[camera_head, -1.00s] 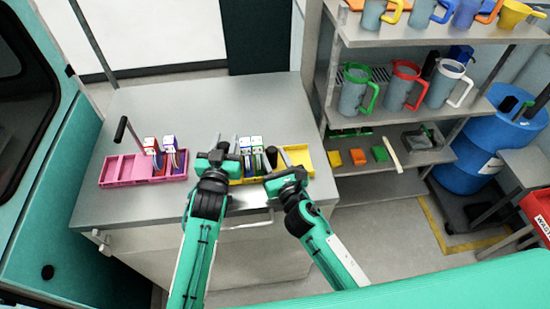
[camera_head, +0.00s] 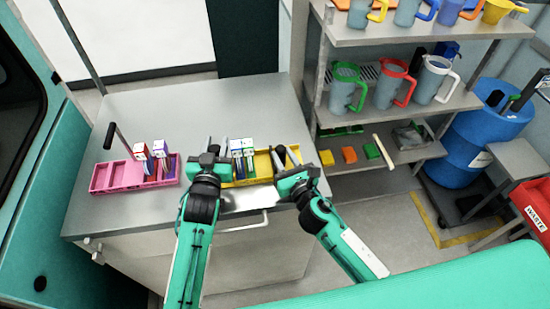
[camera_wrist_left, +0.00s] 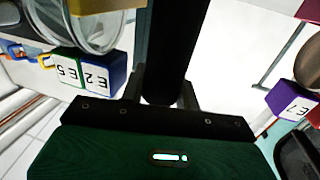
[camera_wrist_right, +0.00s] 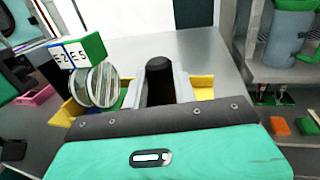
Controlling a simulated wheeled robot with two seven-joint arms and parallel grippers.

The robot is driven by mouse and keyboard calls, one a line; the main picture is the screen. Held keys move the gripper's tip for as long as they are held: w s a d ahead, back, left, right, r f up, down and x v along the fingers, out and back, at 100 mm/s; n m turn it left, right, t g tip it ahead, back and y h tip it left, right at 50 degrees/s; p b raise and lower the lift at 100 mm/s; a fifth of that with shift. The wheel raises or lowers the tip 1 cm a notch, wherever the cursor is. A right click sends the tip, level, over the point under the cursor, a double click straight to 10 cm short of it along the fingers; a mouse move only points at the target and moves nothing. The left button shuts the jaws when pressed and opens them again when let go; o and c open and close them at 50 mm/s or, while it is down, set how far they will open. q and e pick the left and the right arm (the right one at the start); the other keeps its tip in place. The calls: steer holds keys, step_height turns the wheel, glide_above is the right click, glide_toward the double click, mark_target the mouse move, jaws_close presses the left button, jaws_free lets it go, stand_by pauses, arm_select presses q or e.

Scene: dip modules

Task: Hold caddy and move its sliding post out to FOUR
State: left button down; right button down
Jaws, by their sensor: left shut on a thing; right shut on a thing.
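The yellow caddy (camera_head: 262,167) lies on the steel bench, with upright modules (camera_head: 243,147) in its middle. My left gripper (camera_head: 214,157) is shut on a dark upright handle (camera_wrist_left: 167,50) at the caddy's left end. My right gripper (camera_head: 288,166) is shut on the black sliding post (camera_head: 280,154) near the caddy's right end. The post's dark top (camera_wrist_right: 158,66) shows between the fingers in the right wrist view, with a short stretch of yellow caddy beyond it. Modules labelled E2 and E5 (camera_wrist_right: 78,52) stand left of it. No FOUR mark is readable.
A pink caddy (camera_head: 118,177) with modules and a slanted dark handle stands left on the bench (camera_head: 180,110). A shelf rack (camera_head: 425,110) with jugs stands right, a blue barrel (camera_head: 470,140) beyond it. The bench behind the caddies is clear.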

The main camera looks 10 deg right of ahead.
steer(key=shift+d, duration=0.1)
steer(key=c, duration=1.4)
jaws_free()
steer(key=v, duration=1.2)
arm_select(q)
steer(key=c, duration=1.4)
jaws_free()
